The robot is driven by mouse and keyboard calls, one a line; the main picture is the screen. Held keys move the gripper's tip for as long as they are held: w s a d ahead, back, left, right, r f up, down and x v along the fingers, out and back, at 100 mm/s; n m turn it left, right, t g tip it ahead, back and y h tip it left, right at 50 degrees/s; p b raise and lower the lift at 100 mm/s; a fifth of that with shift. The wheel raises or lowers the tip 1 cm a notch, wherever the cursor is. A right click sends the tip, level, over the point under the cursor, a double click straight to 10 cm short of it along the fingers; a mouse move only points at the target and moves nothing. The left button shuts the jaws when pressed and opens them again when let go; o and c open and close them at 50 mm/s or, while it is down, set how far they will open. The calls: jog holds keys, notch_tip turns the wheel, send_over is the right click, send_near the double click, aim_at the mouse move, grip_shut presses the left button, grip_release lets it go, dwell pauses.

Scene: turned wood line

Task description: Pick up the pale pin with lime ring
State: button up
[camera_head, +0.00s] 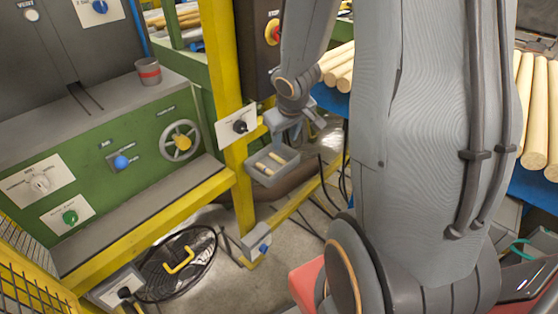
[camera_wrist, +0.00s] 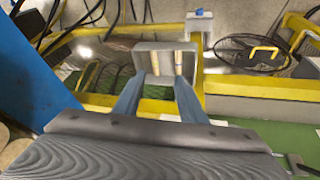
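A small grey tray (camera_head: 264,181) is fixed by the yellow frame in the head view. It holds pale wooden pins; one pin (camera_head: 277,158) lies toward its back and another pin (camera_head: 263,167) toward its front. I cannot make out a lime ring on either. In the wrist view the tray (camera_wrist: 166,46) lies beyond the fingertips, with a left pin (camera_wrist: 154,63) and a right pin (camera_wrist: 179,64) side by side. My gripper (camera_wrist: 159,84) is open, with nothing seen between its two fingers. In the head view my gripper (camera_head: 290,138) is just above the tray's back right.
A yellow post (camera_head: 222,75) stands left of the tray, with a switch plate (camera_head: 237,126) close to my wrist. The green machine panel (camera_head: 110,160) is at left. A blue bench with thick wooden rods (camera_head: 338,65) is behind my arm. Cables hang right of the tray.

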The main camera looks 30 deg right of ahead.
aim_at(280, 158)
jog(key=shift+n+t+y, duration=0.6)
jog(key=shift+n, duration=0.1)
jog(key=w+d+f, duration=0.4)
jog(key=shift+d+f+b, duration=0.1)
jog(key=shift+f+b, duration=0.2)
jog(key=shift+f, duration=0.1)
jog(key=f, duration=0.1)
jog(key=d+f+y, duration=0.1)
jog(key=f+n+y, duration=0.1)
jog(key=f, duration=0.1)
jog(key=shift+w+d+t, duration=0.2)
jog(key=shift+w+t, duration=0.1)
jog(key=shift+w, duration=0.1)
jog(key=shift+f+b, duration=0.25)
jog(key=shift+b, duration=0.05)
jog(key=shift+a+b+x, duration=0.15)
jog(key=shift+x, duration=1.75)
jog(key=shift+a+b+x, duration=0.15)
jog(key=shift+x, duration=1.75)
jog(key=shift+s, duration=0.1)
grip_shut()
